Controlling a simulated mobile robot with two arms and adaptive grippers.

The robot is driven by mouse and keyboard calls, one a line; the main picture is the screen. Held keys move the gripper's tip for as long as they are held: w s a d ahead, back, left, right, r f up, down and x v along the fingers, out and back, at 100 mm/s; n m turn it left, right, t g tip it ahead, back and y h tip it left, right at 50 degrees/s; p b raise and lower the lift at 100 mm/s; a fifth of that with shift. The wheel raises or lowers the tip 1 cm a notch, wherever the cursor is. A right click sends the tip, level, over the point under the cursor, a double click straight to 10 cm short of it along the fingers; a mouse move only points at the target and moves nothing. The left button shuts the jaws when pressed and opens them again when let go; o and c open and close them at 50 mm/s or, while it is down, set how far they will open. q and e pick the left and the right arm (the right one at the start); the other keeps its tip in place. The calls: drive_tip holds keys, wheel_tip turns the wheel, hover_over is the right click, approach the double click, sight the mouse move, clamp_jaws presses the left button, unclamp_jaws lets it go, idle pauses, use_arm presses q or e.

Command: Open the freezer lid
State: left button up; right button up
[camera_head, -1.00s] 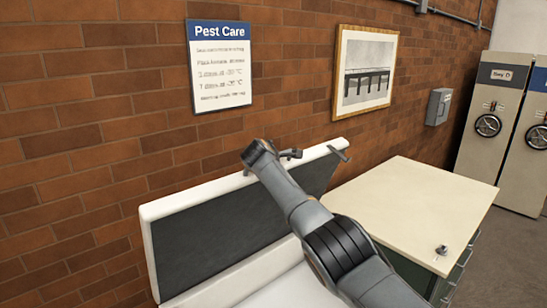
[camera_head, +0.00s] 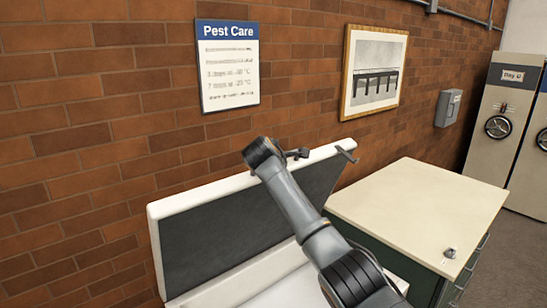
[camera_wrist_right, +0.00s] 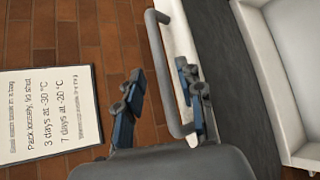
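The freezer lid (camera_head: 235,225), white-rimmed with a dark inner face, stands raised against the brick wall in the head view. Below it a pale part of the freezer (camera_head: 275,285) shows. My right arm reaches across the lid, with its gripper (camera_head: 292,153) at the lid's top edge, mostly hidden behind the wrist. In the right wrist view the grey bar handle (camera_wrist_right: 168,75) runs between the two spread fingers of my right gripper (camera_wrist_right: 160,98). I see gaps beside the bar, so the fingers are not clamped on it. My left gripper is not in view.
A green cabinet with a cream top (camera_head: 415,210) stands right of the freezer, with a small metal object (camera_head: 450,253) on it. A Pest Care sign (camera_head: 228,65) and a framed picture (camera_head: 373,73) hang on the wall behind. Open floor lies at the right.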

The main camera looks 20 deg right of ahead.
drive_tip(key=v, duration=0.6)
drive_tip(key=shift+s+a, duration=0.2)
drive_tip(key=shift+s, duration=0.1)
